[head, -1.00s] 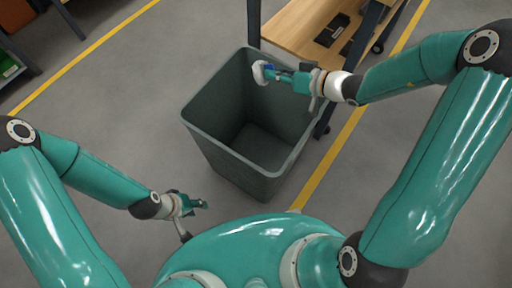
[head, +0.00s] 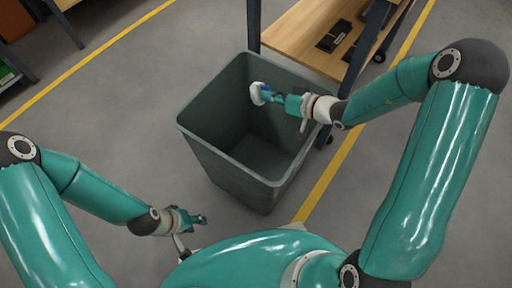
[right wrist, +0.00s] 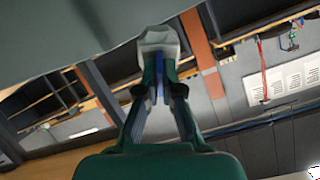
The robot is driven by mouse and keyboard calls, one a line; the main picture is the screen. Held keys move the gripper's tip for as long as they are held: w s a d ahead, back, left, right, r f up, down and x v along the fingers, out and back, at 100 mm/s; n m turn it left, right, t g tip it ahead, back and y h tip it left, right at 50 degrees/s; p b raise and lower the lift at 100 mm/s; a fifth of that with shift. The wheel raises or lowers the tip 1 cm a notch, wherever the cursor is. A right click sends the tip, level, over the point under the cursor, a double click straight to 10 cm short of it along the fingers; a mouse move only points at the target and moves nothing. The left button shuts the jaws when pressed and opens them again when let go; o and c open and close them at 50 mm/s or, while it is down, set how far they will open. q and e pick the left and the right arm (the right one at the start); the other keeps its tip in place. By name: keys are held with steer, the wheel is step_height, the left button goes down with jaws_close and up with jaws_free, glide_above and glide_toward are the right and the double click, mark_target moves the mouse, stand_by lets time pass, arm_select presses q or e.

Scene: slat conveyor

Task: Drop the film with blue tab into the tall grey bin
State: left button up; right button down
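The tall grey bin (head: 222,172) stands open on the floor in the middle of the head view. The film with blue tab (head: 258,93) is a crumpled whitish piece at the tip of my right gripper (head: 268,95), over the bin's opening. In the right wrist view the film (right wrist: 158,42) sticks out beyond the fingertips (right wrist: 158,78), which are closed on its blue tab. My left gripper (head: 200,219) hangs low, in front and to the left of the bin, with nothing visible in it. Its finger gap is too small to judge.
A wooden table (head: 308,40) with dark items on it stands behind and right of the bin; its dark post (head: 254,25) rises close to the bin's back rim. Yellow lines (head: 322,188) mark the floor. The floor left of the bin is clear.

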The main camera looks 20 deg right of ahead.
steer(key=shift+f, duration=0.2)
steer(key=c, duration=1.2)
jaws_free()
steer(key=shift+c, duration=0.2)
steer(key=v, duration=1.2)
steer(key=shift+f, duration=0.15)
